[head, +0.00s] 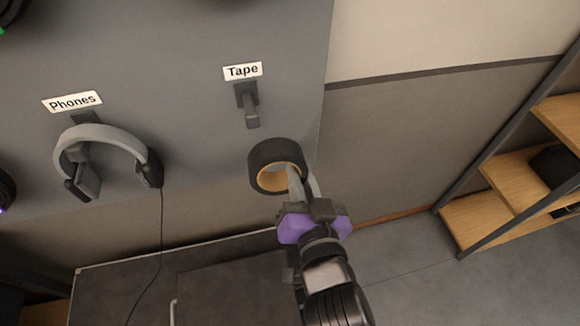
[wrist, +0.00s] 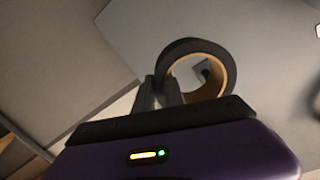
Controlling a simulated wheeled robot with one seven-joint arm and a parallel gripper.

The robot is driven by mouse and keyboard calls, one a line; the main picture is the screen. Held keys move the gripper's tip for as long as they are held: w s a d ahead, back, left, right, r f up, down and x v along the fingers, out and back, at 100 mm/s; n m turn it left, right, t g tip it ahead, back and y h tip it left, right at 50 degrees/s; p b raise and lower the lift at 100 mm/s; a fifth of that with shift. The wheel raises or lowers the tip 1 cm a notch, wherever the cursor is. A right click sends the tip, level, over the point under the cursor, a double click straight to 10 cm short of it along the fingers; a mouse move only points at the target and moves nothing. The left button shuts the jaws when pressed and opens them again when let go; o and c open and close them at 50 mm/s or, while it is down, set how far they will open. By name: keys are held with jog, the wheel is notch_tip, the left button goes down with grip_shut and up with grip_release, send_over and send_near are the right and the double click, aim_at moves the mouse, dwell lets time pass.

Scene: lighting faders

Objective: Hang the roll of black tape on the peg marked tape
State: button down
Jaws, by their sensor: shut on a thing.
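The roll of black tape (head: 262,158), with a tan core, is held up in front of the grey board, below the tape peg. My gripper (head: 300,180) is shut on one side of the roll's ring, at its lower right in the head view. In the wrist view the roll (wrist: 180,50) stands at the fingertips of my gripper (wrist: 165,92), and a small dark shape shows through its hole. The dark tape peg (head: 250,108) sticks out under the label "Tape" (head: 243,71) and is empty. The roll is apart from the peg, below it in the head view.
Headphones (head: 105,140) hang under the label "Phones" at the left, with a cable running down. A dark case or cabinet (head: 220,285) stands below the board. Wooden shelves (head: 500,205) with a dark frame stand at the right. The space around the tape peg is clear.

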aim_at(287, 158)
jog(key=shift+n+t+y, duration=0.3)
jog(key=shift+t+y, duration=0.3)
jog(key=s+r, duration=0.1)
jog(key=r, duration=0.1)
jog(key=a+r, duration=0.1)
jog(key=r, duration=0.1)
jog(key=s+r, duration=0.1)
jog(key=r, duration=0.1)
jog(key=shift+s+a, duration=0.3)
jog(key=shift+a, duration=0.05)
jog(key=shift+a+r, duration=0.1)
jog(key=shift+r, duration=0.15)
jog(key=shift+f+p+x, duration=0.2)
jog(key=shift+p+x, duration=0.35)
jog(key=shift+x, duration=2.55)
jog(key=shift+f+p+x, duration=0.2)
jog(key=shift+p+x, duration=0.3)
jog(key=shift+x, duration=2.65)
jog(key=shift+w+f, duration=0.2)
jog(key=shift+f, duration=0.05)
jog(key=shift+f+b, duration=0.8)
jog(key=shift+b, duration=0.25)
jog(key=c, duration=1.3)
grip_release()
